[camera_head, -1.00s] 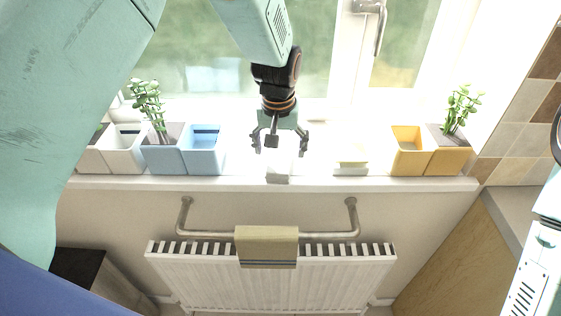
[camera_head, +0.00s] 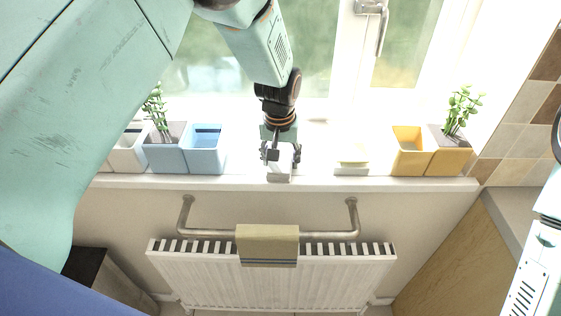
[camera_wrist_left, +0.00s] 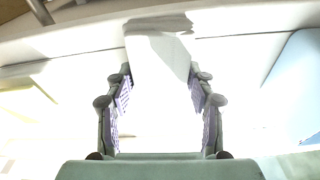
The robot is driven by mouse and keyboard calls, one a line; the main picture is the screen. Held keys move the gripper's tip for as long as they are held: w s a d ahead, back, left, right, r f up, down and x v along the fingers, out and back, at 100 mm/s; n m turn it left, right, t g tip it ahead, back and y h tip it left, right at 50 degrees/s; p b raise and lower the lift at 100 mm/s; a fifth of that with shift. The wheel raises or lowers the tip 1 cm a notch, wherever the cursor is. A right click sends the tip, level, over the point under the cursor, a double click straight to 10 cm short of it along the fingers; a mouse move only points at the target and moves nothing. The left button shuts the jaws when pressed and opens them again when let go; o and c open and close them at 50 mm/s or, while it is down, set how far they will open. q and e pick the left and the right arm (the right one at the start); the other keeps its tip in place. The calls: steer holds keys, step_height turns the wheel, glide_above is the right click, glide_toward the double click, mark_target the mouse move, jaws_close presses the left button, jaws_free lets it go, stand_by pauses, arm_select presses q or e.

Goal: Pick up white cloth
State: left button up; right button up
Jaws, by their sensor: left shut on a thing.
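The white cloth (camera_head: 279,177) lies on the windowsill near its front edge, in the middle of the head view. Its folded grey-white end also shows in the left wrist view (camera_wrist_left: 158,50), between my fingers. My left gripper (camera_head: 281,155) reaches down over it from above, and in the left wrist view its two fingers (camera_wrist_left: 160,105) stand on either side of the cloth. The left gripper is shut on the cloth, which still appears to be at sill level. My right gripper is not in view; only a part of my right arm shows at the right edge.
Blue planters (camera_head: 205,150) stand left of the gripper, and a small yellow-topped stack (camera_head: 351,160) and yellow planters (camera_head: 410,151) stand right. Below the sill (camera_head: 330,183), a beige towel (camera_head: 267,246) hangs on a rail above a radiator (camera_head: 200,280). The window is behind.

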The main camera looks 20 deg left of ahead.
arm_select(q)
steer(key=c, duration=0.5)
